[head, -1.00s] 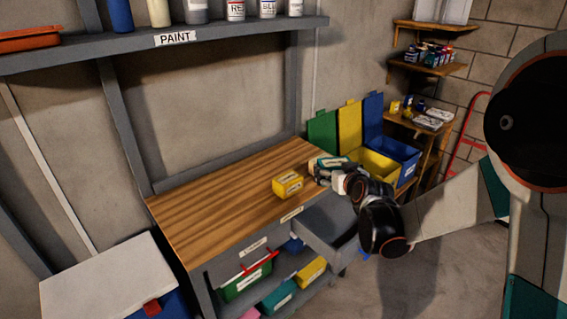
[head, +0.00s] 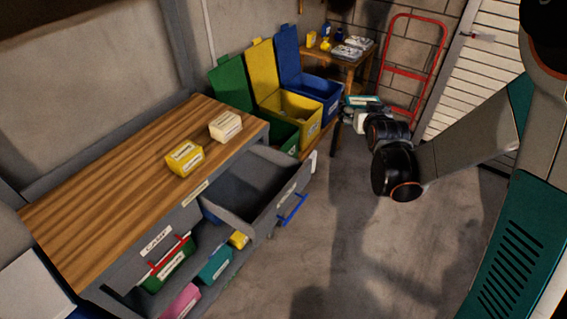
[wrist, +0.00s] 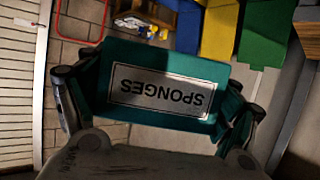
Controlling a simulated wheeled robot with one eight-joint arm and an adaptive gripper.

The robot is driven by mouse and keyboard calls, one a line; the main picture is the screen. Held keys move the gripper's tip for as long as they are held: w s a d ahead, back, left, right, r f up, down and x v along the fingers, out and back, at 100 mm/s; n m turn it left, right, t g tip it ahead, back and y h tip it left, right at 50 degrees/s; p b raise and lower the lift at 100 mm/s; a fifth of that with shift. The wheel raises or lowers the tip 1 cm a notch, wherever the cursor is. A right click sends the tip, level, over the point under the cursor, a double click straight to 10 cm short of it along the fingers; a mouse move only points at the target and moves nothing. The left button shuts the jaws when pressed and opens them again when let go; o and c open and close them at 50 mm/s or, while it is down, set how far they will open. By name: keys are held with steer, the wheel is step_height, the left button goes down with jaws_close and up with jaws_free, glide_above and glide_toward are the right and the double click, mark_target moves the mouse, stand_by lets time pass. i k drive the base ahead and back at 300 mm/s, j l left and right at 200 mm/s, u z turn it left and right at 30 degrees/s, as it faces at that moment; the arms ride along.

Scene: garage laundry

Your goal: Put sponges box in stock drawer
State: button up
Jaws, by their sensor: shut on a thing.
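The teal sponges box (wrist: 165,90) fills the middle of the wrist view, its white SPONGES label upside down. My gripper (wrist: 160,105) is shut on it, with fingers at both ends. In the head view the gripper (head: 362,112) holds the sponges box (head: 362,100) in the air, to the right of the bench and near the blue bin. An open grey drawer (head: 270,205) with a blue handle juts from the right of the bench. I take it for the stock drawer, but its label is too small to read. Its visible floor looks empty.
A yellow box (head: 184,158) and a white box (head: 226,126) stand on the wooden bench top (head: 110,190). Green, yellow (head: 290,110) and blue (head: 318,95) lidded bins stand behind the drawer. Several boxes sit on the shelf below. The floor (head: 350,250) right of the drawer is clear.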

mark_target(236, 211)
steer(key=i+l+z, duration=0.25)
steer(key=i, duration=0.3)
steer(key=i+l+z, duration=0.2)
steer(key=i, duration=0.4)
steer(key=i+z, duration=0.25)
steer(key=i, duration=0.3)
steer(key=i+u, duration=0.45)
steer(key=i+l+u, duration=0.2)
steer(key=u, duration=0.3)
steer(key=i+l+u, duration=0.3)
steer(key=u, duration=0.15)
steer(key=i+l+u, duration=0.1)
steer(key=u, duration=0.4)
steer(key=i+l+u, duration=0.25)
steer(key=u, duration=0.25)
steer(key=i+l+u, duration=0.1)
steer(key=u, duration=0.4)
steer(key=l+u, duration=0.45)
steer(key=i+l+u, duration=0.1)
steer(key=l+u, duration=0.2)
steer(key=i+l+u, duration=0.1)
steer(key=l+u, duration=0.25)
steer(key=j, duration=0.1)
